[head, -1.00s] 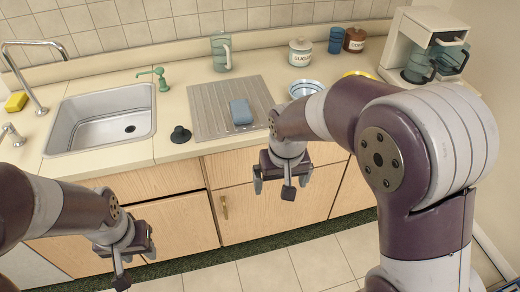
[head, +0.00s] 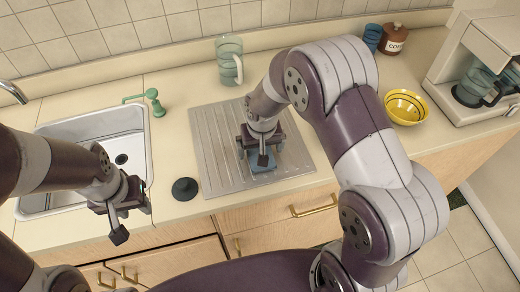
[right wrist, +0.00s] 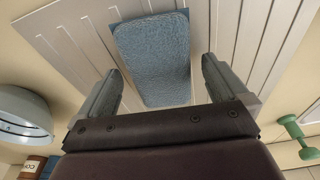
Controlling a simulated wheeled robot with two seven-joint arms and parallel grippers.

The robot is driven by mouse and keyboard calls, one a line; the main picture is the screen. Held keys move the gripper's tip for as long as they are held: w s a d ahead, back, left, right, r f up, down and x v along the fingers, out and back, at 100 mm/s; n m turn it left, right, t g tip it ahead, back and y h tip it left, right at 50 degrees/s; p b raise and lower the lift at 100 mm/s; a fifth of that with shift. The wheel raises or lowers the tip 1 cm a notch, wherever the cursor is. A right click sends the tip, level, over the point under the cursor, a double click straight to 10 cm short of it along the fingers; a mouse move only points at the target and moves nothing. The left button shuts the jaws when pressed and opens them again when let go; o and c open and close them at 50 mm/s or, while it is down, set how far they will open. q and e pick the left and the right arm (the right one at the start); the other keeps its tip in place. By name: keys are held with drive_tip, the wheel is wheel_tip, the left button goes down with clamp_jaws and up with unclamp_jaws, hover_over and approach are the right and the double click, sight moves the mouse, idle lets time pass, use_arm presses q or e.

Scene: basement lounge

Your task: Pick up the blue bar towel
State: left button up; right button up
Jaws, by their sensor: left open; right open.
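The blue bar towel (head: 263,178) lies on the ribbed metal drainboard (head: 212,165), mostly hidden under my right gripper (head: 262,154) in the head view. In the right wrist view the towel (right wrist: 152,58) is a folded, rounded block lying flat. My right gripper (right wrist: 165,85) is open, with one finger on either side of the towel's near end and gaps between. I cannot tell how high the fingertips are above the drainboard. My left gripper (head: 127,212) is open and empty, in front of the sink.
A dark stopper (head: 185,189) sits left of the drainboard. A glass pitcher (head: 229,60) stands behind. A yellow bowl (head: 406,107) and coffee maker (head: 480,75) are at the right.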

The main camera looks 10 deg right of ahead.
drive_tip(key=shift+w, duration=0.1)
drive_tip(key=shift+w+f, duration=0.1)
drive_tip(key=shift+w, duration=0.05)
drive_tip(key=c, duration=1.1)
drive_tip(key=shift+r, duration=0.4)
drive_tip(key=r, duration=0.3)
drive_tip(key=shift+s+d+r+b, duration=0.25)
drive_tip(key=shift+d+r+b, duration=0.05)
drive_tip(key=shift+r+b, duration=0.1)
drive_tip(key=s+d+r+b, duration=0.1)
drive_tip(key=s+d+r, duration=0.5)
drive_tip(key=d, duration=0.3)
drive_tip(key=shift+s+r, duration=0.25)
